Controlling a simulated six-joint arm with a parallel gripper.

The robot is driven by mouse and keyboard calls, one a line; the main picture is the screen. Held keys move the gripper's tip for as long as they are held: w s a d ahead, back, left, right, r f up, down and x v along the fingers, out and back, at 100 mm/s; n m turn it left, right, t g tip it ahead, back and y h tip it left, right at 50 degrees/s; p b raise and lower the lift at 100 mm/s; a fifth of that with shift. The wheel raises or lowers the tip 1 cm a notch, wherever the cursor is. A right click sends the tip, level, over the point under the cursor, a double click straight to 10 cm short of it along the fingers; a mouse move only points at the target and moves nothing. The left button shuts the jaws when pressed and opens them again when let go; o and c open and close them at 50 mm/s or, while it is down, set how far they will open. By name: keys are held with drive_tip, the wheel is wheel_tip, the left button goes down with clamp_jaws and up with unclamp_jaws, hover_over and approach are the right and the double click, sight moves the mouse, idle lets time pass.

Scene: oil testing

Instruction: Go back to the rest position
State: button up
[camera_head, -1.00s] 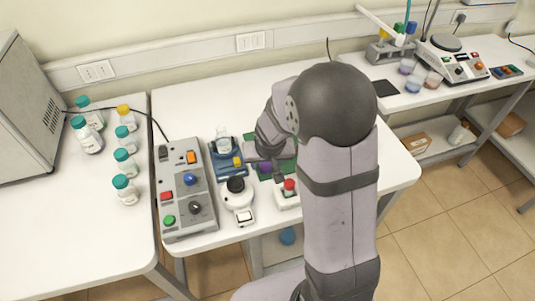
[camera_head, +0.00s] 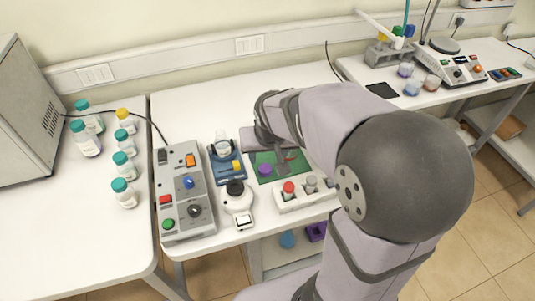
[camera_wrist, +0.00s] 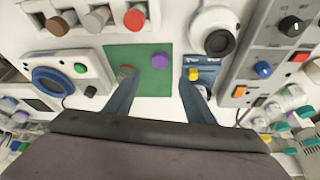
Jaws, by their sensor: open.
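My gripper (camera_wrist: 160,90) is open in the wrist view, its two blue-grey fingers spread apart with nothing between them but table and the edge of a green mat (camera_wrist: 122,58). In the head view my gripper (camera_head: 268,160) hangs over the back of the green mat (camera_head: 288,170), and my arm covers the right part of the table. A purple cap (camera_head: 265,170) lies on the mat; it also shows in the wrist view (camera_wrist: 160,61).
A grey control box (camera_head: 186,190), a blue stand with a bottle (camera_head: 228,168) and a white round device (camera_head: 238,200) stand left of the mat. A white holder (camera_head: 292,202) with red and grey pieces is in front. Several capped bottles (camera_head: 124,165) stand on the left table.

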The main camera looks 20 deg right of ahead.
idle(0.3)
drive_tip(key=s+a+r+n+g+p, duration=0.1)
drive_tip(key=s+r+g+p, duration=0.1)
drive_tip(key=s+p, duration=0.3)
drive_tip(key=s+r+n+g+p, duration=0.1)
drive_tip(key=s+r+g+p, duration=0.1)
drive_tip(key=s+p, duration=0.4)
drive_tip(key=s+r, duration=0.1)
drive_tip(key=s, duration=0.4)
drive_tip(key=shift+s+a+g+y+p, duration=0.25)
drive_tip(key=shift+a+g+y+p, duration=0.05)
drive_tip(key=shift+a+y, duration=0.1)
